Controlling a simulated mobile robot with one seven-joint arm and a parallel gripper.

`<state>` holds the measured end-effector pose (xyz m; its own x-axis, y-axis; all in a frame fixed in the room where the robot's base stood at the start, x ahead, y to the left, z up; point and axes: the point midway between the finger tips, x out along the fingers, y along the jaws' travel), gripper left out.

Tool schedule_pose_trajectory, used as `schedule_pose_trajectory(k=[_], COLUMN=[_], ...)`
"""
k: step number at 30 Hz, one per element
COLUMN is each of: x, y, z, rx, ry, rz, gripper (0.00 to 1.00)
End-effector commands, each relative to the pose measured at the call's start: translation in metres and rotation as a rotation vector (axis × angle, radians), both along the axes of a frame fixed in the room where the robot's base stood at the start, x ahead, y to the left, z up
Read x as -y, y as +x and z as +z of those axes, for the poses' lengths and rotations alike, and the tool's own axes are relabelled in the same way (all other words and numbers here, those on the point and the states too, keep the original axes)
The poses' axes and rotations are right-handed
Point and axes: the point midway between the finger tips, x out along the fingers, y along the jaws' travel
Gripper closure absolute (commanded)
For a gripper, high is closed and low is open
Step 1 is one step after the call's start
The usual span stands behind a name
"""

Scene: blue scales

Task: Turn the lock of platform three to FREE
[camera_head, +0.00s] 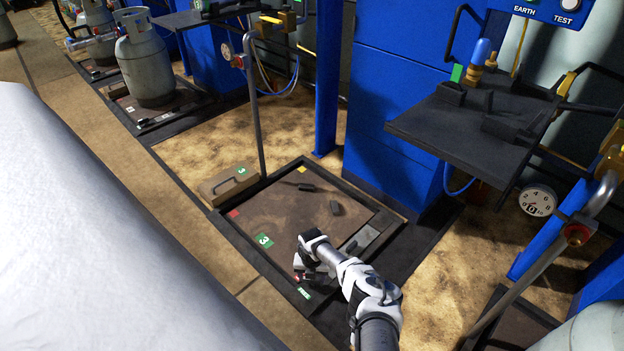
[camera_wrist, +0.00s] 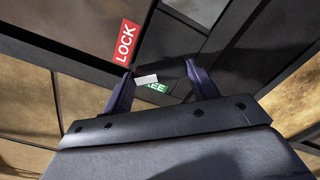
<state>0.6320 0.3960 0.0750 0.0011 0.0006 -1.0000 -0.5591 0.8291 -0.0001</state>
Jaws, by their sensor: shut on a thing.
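Platform three (camera_head: 285,205) is a brown plate in a dark frame, marked with a green "3" label (camera_head: 264,240). My gripper (camera_head: 302,272) is at its front edge; the wrist hides much of the lock there. In the wrist view, my gripper (camera_wrist: 163,85) has its fingers on both sides of the dark lock handle (camera_wrist: 166,70), shut on it. A white mark (camera_wrist: 147,79) shows on the handle. The red LOCK label (camera_wrist: 126,42) is up and left of it. The green FREE label (camera_wrist: 158,88) is just below the mark, its first letters covered.
A post with a dial stands behind the platform's left corner. A tan block (camera_head: 228,184) with a handle and a green 3 sits beside it. A gas cylinder (camera_head: 147,62) stands on another platform. A dark shelf (camera_head: 440,125) juts out at the right.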

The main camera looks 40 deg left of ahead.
Motion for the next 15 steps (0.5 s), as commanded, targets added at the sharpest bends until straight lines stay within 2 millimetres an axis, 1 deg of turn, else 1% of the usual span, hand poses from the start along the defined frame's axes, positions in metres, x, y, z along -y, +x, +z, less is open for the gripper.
schedule_pose_trajectory(k=[15], x=[0.0029], y=[-0.0027], z=[0.0003], rx=[-0.003], ry=[-0.004], rz=[0.49], gripper=[0.64])
